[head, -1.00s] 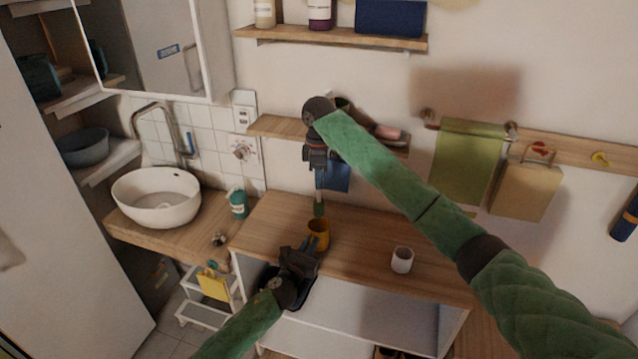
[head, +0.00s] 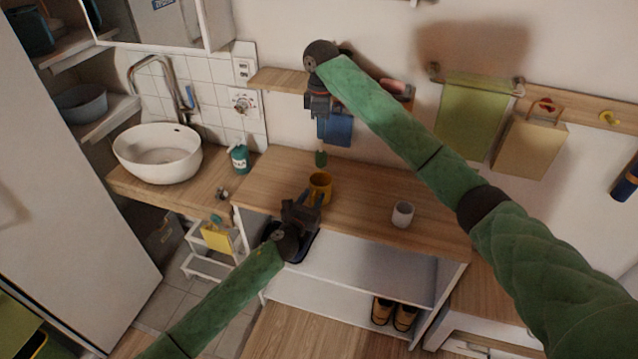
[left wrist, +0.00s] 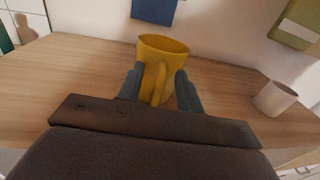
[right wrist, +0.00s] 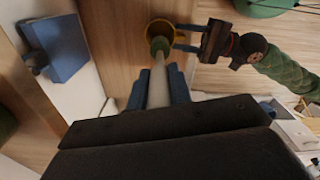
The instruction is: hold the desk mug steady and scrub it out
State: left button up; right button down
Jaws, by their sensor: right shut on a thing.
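The desk mug (head: 319,188) is yellow and stands upright on the wooden desk top. It also shows in the left wrist view (left wrist: 163,48), its handle (left wrist: 159,84) facing my left gripper. My left gripper (head: 312,203) is open, with one finger on each side of the handle and gaps visible beside it. My right gripper (right wrist: 158,82) is shut on the pale handle of a brush (right wrist: 159,72). The brush's green head (head: 320,158) points down above the mug, apart from it in the head view. The right wrist view shows it in front of the mug opening (right wrist: 161,27).
A white cup (head: 403,214) stands to the right on the desk (head: 365,205). A green soap bottle (head: 239,158) and a white basin (head: 157,155) are at the left. A wall shelf (head: 280,80) and a blue item (head: 336,128) are behind my right gripper.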

pick_arm(q)
jog(key=v, duration=1.2)
